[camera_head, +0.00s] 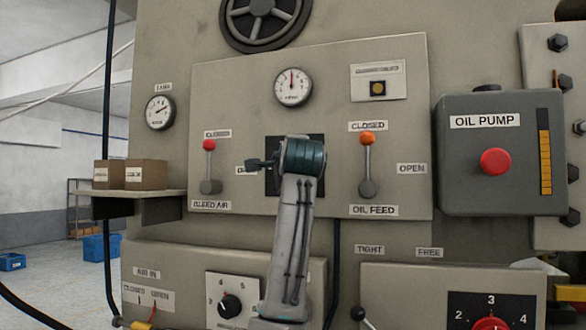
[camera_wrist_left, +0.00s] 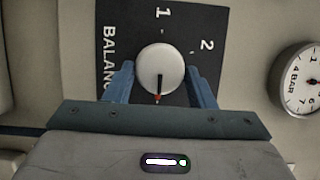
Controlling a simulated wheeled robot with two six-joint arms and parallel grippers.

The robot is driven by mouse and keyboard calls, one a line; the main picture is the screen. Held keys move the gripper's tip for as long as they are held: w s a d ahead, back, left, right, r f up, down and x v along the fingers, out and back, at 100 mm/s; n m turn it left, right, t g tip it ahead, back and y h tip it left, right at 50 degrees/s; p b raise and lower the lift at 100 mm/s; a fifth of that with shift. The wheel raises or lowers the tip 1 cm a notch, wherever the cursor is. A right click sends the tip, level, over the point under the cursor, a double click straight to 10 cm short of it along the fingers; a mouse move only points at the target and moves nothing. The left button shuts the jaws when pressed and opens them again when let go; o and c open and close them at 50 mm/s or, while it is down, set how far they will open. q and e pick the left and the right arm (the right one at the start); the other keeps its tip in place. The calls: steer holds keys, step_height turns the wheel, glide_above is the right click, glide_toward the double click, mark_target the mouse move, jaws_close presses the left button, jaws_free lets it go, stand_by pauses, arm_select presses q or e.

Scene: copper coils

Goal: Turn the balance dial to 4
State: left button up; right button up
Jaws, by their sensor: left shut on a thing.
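The balance dial (camera_wrist_left: 158,68) is a round white knob on a black plate (camera_wrist_left: 120,35) marked BALANCE. In the left wrist view its dark pointer has a red tip and points down toward the gripper's palm. The numbers 1 and 2 show on the plate; any number at the pointer is hidden by the gripper. My left gripper (camera_wrist_left: 158,80) has its blue fingers on both sides of the knob, shut on it. In the head view my left gripper (camera_head: 277,160) covers the knob, with part of the black plate (camera_head: 274,187) showing. My right gripper is not in view.
Levers for bleed air (camera_head: 209,170) and oil feed (camera_head: 367,165) stand out left and right of my arm. A gauge (camera_head: 293,87) is above the gripper. The oil pump box (camera_head: 465,185) with its red button juts out at right. Other dials sit below.

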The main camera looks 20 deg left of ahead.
arm_select(q)
steer(key=o, duration=1)
steer(key=b+v, duration=0.5)
steer(key=v, duration=0.5)
steer(key=shift+s+d, duration=0.1)
steer(key=shift+s, duration=0.25)
